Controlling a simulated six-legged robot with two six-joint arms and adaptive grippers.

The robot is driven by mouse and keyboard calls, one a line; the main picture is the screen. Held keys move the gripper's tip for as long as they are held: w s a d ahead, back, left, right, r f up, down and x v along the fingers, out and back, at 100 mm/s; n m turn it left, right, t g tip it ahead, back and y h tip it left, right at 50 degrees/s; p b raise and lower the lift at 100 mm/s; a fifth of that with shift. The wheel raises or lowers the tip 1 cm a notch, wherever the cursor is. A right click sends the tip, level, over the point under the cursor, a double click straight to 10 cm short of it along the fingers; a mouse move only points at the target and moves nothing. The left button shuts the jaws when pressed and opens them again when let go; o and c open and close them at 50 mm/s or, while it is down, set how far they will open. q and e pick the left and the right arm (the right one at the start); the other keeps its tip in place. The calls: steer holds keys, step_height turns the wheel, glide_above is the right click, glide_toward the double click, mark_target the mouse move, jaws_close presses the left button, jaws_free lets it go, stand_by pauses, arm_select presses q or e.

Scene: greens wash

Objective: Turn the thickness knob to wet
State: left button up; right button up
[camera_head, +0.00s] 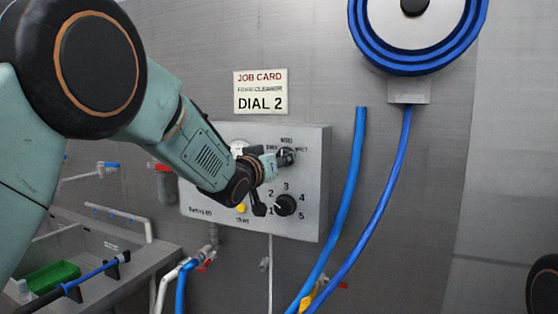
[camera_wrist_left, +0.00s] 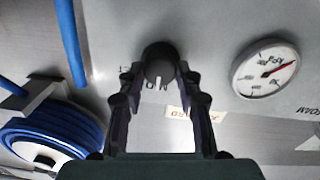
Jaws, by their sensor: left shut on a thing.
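The thickness knob (camera_head: 287,156) is a small black knob on the upper right of the grey control panel (camera_head: 312,190). The labels DRY, MED and WET stand around it. My left gripper (camera_head: 278,160) reaches it from the left and partly hides it. In the left wrist view the knob (camera_wrist_left: 158,62) sits between the two fingertips of my left gripper (camera_wrist_left: 160,78), which are shut on it. The knob's white mark appears to point toward the MED label, which shows upside down there. My right gripper is not in view.
A larger black dial (camera_head: 286,205) numbered 1 to 5 is just below. A pressure gauge (camera_wrist_left: 266,69) is beside the knob. A job card (camera_head: 260,92) reads DIAL 2. Blue hoses (camera_head: 352,190) hang right of the panel under a hose reel (camera_head: 417,68). A sink (camera_head: 150,262) is lower left.

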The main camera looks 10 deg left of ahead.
arm_select(q)
steer(key=c, duration=0.3)
steer(key=shift+m, duration=0.3)
steer(key=shift+m+b, duration=3.1)
steer(key=shift+m, duration=2.5)
steer(key=shift+r, duration=0.1)
